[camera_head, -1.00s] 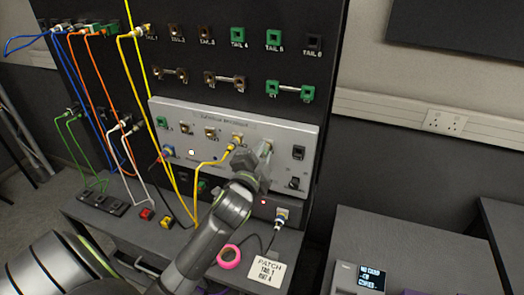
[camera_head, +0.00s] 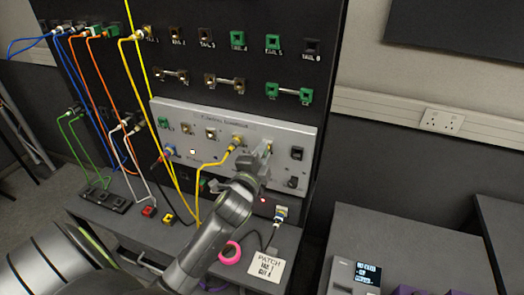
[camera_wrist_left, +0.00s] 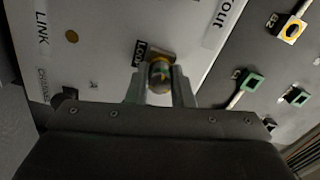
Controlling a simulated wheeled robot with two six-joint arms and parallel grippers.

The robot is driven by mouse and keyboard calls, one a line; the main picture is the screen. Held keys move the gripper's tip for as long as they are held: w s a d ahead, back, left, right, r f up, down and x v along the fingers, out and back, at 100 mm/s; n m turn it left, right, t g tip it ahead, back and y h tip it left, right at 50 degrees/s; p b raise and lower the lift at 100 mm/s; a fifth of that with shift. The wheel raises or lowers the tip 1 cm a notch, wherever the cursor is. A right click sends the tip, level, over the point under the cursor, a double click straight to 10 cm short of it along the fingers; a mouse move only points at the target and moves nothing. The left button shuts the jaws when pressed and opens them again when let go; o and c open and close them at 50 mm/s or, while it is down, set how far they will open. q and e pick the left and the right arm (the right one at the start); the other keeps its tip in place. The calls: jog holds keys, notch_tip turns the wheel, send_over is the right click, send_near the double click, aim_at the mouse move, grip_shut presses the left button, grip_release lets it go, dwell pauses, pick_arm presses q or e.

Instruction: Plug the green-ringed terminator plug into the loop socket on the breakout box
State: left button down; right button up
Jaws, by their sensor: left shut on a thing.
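The breakout box (camera_head: 285,133) is the light grey panel on the dark rack; its face also fills much of the left wrist view (camera_wrist_left: 95,55). My left gripper (camera_head: 263,153) is at the right part of the panel, just right of a yellow cable's plug. In the left wrist view its two fingers are shut on the terminator plug (camera_wrist_left: 159,77), a short round body with a green and yellowish ring. The plug is lined up with the loop socket (camera_wrist_left: 164,56), beside the LOOP label. It covers most of the socket, so I cannot tell how deep it sits. My right gripper is out of view.
A yellow cable (camera_head: 213,163) plugs in just left of my gripper. A black switch (camera_head: 297,153) is to its right. Below, a shelf (camera_head: 205,225) holds a pink tape ring (camera_head: 230,253) and a patch note (camera_head: 266,268). Several coloured cables hang at the left.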

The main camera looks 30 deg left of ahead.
pick_arm(q)
jog(key=shift+w+r+m, duration=0.1)
jog(key=shift+r+m, duration=0.3)
jog(key=c, duration=1.6)
grip_release()
jog(key=o, duration=0.4)
jog(key=shift+w+f, duration=0.15)
jog(key=shift+f, duration=0.2)
jog(key=v, duration=0.5)
